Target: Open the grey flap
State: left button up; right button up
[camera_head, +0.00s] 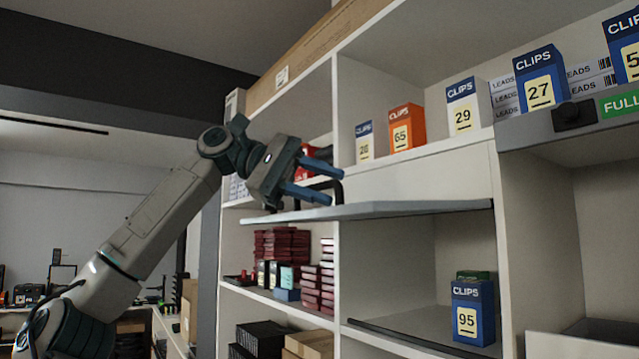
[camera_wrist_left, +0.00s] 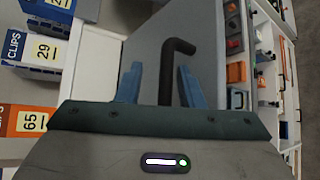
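The grey flap (camera_head: 375,210) stands raised, about level, in the head view, with the compartment below it open. In the left wrist view its flat face (camera_wrist_left: 215,60) fills the upper middle. A black bent handle (camera_wrist_left: 167,75) stands out from it. My left gripper (camera_head: 327,182) is above the flap's outer end at the handle. Its two blue fingers are apart, with the handle showing between them in the wrist view. I cannot tell whether either finger touches it. My right gripper is not in view.
A blue clips box marked 95 (camera_head: 468,312) stands in the open compartment. Several boxes, including an orange one (camera_head: 407,128), stand on the shelf above. A grey panel with a green label (camera_head: 620,102) is at right.

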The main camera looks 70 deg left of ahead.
pick_arm(q)
jog(key=v, duration=1)
jog(key=shift+s+a, duration=0.25)
jog(key=shift+r, duration=0.1)
dwell(0.3)
